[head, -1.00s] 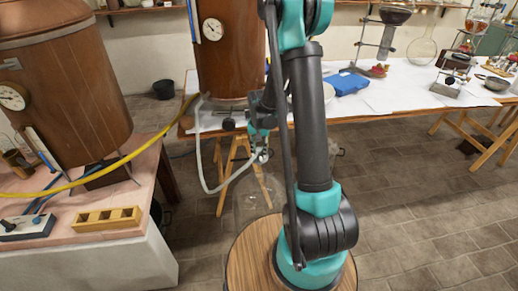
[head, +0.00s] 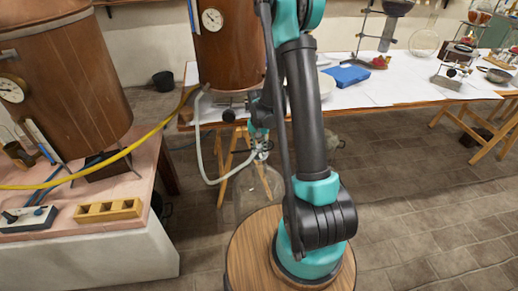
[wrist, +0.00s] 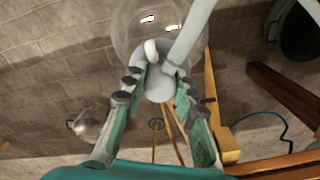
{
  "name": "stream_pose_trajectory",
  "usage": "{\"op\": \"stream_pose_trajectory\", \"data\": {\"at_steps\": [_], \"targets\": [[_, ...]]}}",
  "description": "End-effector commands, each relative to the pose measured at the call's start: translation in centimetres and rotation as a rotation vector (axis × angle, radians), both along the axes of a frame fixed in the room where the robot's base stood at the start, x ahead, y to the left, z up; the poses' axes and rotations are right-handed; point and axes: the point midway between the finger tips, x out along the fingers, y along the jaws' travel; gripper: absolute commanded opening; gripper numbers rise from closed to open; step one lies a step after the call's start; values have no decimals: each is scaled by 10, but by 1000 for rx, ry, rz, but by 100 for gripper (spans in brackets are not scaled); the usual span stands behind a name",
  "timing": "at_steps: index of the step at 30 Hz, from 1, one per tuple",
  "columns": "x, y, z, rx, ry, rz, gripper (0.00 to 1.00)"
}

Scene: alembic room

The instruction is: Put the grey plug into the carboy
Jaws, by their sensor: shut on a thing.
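The grey plug (wrist: 155,88) shows in the wrist view between the two fingers of my gripper (wrist: 160,95), which are shut on it. A pale hose (wrist: 190,38) and a short bent tube come out of the plug. The clear glass carboy (wrist: 132,28) is partly behind the plug in the wrist view. In the head view the carboy (head: 256,188) stands below my gripper (head: 261,148), faint against the floor. The fingers and the plug cover the carboy's mouth, so I cannot tell whether the plug is in it or just above.
The pale hose (head: 204,170) hangs in a loop left of the carboy. A copper vessel (head: 228,50) stands on the white-covered table (head: 400,88) behind. A pink-topped bench (head: 60,215) with another copper vessel (head: 65,85) is at left. Open tiled floor lies to the right.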

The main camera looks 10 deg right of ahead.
Motion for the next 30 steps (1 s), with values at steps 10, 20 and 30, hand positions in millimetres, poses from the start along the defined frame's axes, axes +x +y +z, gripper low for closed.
{"op": "stream_pose_trajectory", "data": {"at_steps": [10, 20, 30], "targets": [[0, 0, 0, 0, 0, 0, 0], [0, 0, -6, 0, 0, 0, 0], [0, 0, -17, 0, 0, 0, 0]]}}
